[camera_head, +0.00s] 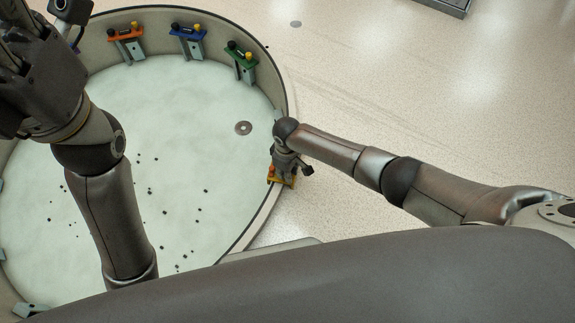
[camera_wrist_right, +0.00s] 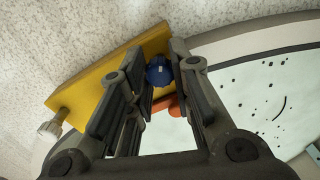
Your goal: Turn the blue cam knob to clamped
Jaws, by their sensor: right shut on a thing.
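The blue cam knob (camera_wrist_right: 159,71) shows in the right wrist view, on a yellow plate (camera_wrist_right: 98,88), with a small pale mark on its face. My right gripper (camera_head: 284,170) is at the ring's right rim in the head view, over the yellow fixture (camera_head: 273,180). Its two fingers stand on either side of the knob and are shut on it. An orange part (camera_wrist_right: 175,107) shows just below the knob, partly hidden by a finger. The knob is hidden in the head view. My left gripper (camera_head: 22,62) is at the upper left, partly cut off; its fingers are unclear.
Orange (camera_head: 127,33), blue (camera_head: 187,31) and green (camera_head: 240,53) fixtures with knobs stand along the far rim of the round ring (camera_head: 284,84). A round grey disc (camera_head: 243,128) and several small dark bits lie on its pale floor. The speckled floor at right is mostly clear.

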